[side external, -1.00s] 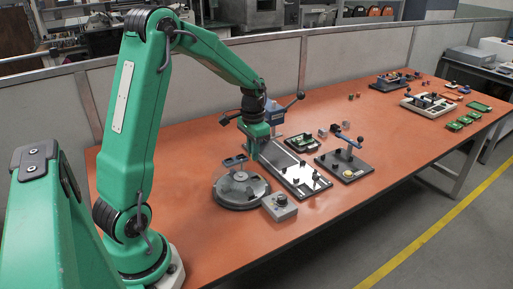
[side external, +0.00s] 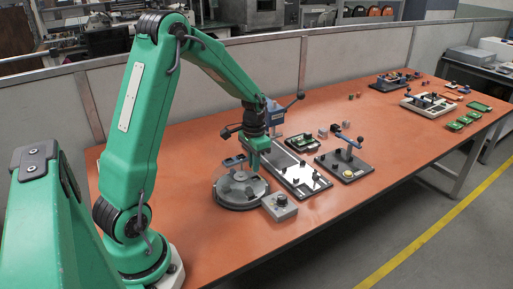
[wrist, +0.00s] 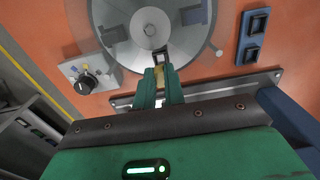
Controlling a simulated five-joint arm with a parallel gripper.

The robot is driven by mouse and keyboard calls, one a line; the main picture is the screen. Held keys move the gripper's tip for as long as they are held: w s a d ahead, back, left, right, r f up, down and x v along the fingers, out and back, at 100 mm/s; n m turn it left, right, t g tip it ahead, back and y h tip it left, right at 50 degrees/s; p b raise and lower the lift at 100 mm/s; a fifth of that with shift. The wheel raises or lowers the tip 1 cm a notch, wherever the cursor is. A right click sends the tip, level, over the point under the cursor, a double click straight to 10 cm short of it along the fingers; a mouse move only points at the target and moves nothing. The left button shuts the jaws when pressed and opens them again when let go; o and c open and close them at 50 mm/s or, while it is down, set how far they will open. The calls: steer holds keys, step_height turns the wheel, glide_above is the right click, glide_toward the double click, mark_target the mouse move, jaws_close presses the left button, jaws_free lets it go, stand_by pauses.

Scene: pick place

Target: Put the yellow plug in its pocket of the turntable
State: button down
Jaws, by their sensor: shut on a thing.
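The turntable (side external: 240,196) is a round grey metal disc on the orange bench. It also shows at the top of the wrist view (wrist: 145,38), with dark-edged pockets or fittings near its rim. My gripper (side external: 256,170) is just above the turntable's back right rim, pointing down. In the wrist view my gripper (wrist: 160,73) is shut on the yellow plug (wrist: 160,75), of which only a small part shows between the green fingers. A dark-framed pocket (wrist: 158,57) lies just beyond the fingertips. I cannot tell whether the plug touches the disc.
A grey control box with a black knob (side external: 280,206) stands close to the turntable's right. A long fixture plate (side external: 303,180) lies behind it, and a lever fixture (side external: 345,165) farther right. Open bench lies left of the turntable.

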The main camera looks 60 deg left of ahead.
steer(key=shift+f, duration=0.8)
steer(key=shift+f, duration=0.95)
stand_by(3.1)
steer(key=c, duration=1.4)
jaws_free()
steer(key=c, duration=0.4)
steer(key=shift+o, duration=0.2)
steer(key=shift+r, duration=0.1)
steer(key=shift+r, duration=3.4)
steer(key=shift+r, duration=0.1)
